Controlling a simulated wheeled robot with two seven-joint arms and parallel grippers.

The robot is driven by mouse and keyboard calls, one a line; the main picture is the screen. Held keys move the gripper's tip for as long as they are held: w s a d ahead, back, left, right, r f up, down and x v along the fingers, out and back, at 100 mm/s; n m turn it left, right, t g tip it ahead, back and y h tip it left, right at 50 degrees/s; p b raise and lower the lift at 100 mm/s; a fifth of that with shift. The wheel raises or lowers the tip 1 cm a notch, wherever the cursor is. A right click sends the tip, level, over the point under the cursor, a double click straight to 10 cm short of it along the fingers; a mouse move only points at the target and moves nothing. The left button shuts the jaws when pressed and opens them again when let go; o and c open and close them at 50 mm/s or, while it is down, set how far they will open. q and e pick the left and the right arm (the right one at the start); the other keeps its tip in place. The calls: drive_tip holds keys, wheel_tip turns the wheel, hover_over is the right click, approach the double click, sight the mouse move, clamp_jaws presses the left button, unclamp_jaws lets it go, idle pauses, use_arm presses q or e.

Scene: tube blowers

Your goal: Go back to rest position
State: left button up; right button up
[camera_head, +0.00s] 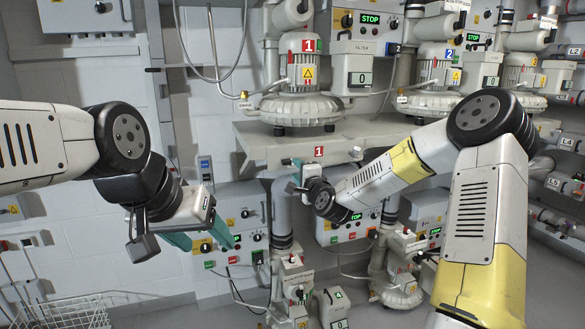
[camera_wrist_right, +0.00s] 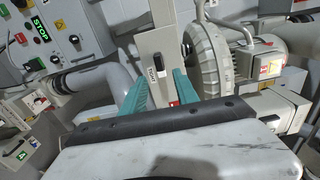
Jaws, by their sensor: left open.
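My left gripper (camera_head: 203,235) is at the left in the head view, below its dark wrist. Its teal fingers are apart with nothing seen between them, and they point toward a grey control panel. My right gripper (camera_head: 291,175) is near the middle in the head view, under the bench edge and beside a grey vertical pipe. In the right wrist view its teal fingers (camera_wrist_right: 160,88) are spread apart. A grey post with a label (camera_wrist_right: 153,73) shows between and beyond them; I cannot tell how close it is. Neither gripper holds anything visible.
Blower 1 (camera_head: 297,85) stands on a grey bench (camera_head: 262,152) above my right gripper. Blower 2 (camera_head: 435,80) is further right. Control panels (camera_head: 245,220) line the wall below. A wire basket (camera_head: 60,315) is at the lower left. Grey floor (camera_head: 200,318) shows below.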

drive_tip(key=shift+s+d, duration=0.2)
drive_tip(key=shift+s, duration=0.35)
drive_tip(key=s+d+r+n+g+h, duration=0.1)
drive_tip(key=s+d+n+g, duration=0.2)
drive_tip(key=s, duration=1)
drive_tip(key=s+d+r+n+g+h, duration=0.1)
drive_tip(key=s+d+n+g, duration=0.3)
drive_tip(key=s, duration=0.9)
drive_tip(key=s+d+r+n+g+h, duration=0.1)
drive_tip(key=s+d+n+g, duration=0.2)
drive_tip(key=s+n, duration=0.5)
drive_tip(key=s+g, duration=0.1)
drive_tip(key=s, duration=0.4)
drive_tip(key=shift+s+d+r, duration=0.3)
drive_tip(key=shift+s, duration=0.1)
